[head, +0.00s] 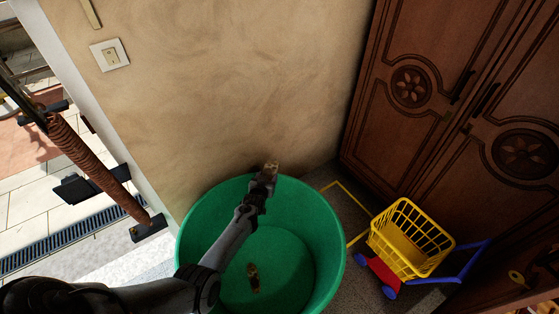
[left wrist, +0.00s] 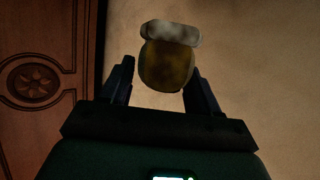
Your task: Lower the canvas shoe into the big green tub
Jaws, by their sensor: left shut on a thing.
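The big green tub (head: 315,235) stands on the floor against the wall. My left arm reaches across it from the lower left. My left gripper (head: 268,173) shows over the tub's far rim and is shut on the canvas shoe (head: 272,165), which is small and mostly hidden here. In the left wrist view the shoe (left wrist: 168,62) sits between the two fingers, brownish-yellow with a pale whitish end. Its height above the rim is hard to tell. A small brownish item (head: 253,278) lies in the tub; what it is I cannot tell. My right gripper is not in view.
A yellow toy basket cart (head: 408,240) with blue handle and wheels stands right of the tub. A carved dark wooden cupboard (head: 450,100) is behind it. A plain beige wall (head: 220,80) rises behind the tub. A doorway with paving outside (head: 50,190) is at the left.

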